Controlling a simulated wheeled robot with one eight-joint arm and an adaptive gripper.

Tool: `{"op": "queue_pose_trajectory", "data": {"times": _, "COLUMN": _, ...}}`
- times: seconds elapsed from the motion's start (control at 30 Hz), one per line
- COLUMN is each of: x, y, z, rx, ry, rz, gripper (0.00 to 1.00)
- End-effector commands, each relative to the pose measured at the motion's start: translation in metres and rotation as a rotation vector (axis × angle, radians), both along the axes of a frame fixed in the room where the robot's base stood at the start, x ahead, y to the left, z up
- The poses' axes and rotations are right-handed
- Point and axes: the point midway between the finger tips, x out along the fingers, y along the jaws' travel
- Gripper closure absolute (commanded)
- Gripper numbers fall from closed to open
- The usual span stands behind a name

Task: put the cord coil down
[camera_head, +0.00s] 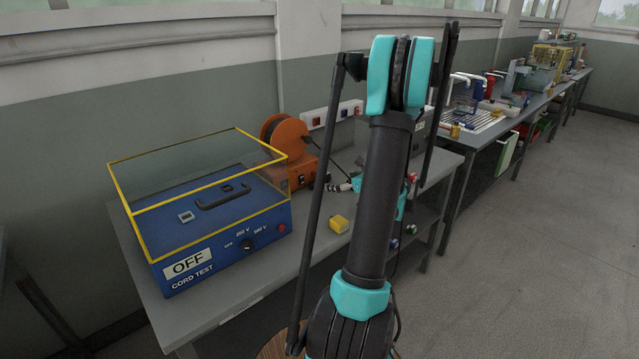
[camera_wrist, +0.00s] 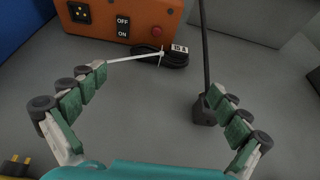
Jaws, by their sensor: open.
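The cord coil (camera_wrist: 172,58) is a small black bundle with a pale tag and a white tie. It lies on the grey bench against or just in front of the orange machine (camera_wrist: 125,20). My gripper (camera_wrist: 158,82) is open, its two green-padded fingers spread wide, with nothing between the pads. The coil lies beyond the fingertips. The white tie's tail stretches left to the left fingertip; I cannot tell whether they touch.
A black block (camera_wrist: 205,112) with a cord or rod rising from it stands beside the right finger. A yellow plug (camera_wrist: 14,168) lies at lower left. The blue cord tester (camera_head: 215,225), under a yellow-framed cover, fills the bench's left part. Bare bench shows between the fingers.

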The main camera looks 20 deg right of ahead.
Motion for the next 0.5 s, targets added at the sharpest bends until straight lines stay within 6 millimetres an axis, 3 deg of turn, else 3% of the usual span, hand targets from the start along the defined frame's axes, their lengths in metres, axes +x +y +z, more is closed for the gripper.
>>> {"op": "queue_pose_trajectory", "data": {"times": 0.2, "x": 0.036, "y": 0.014, "z": -0.016, "rx": -0.001, "ry": 0.000, "rz": 0.004, "gripper": 0.00}}
{"op": "queue_pose_trajectory", "data": {"times": 0.5, "x": 0.053, "y": 0.019, "z": -0.023, "rx": -0.001, "ry": -0.001, "rz": 0.002, "gripper": 0.00}}
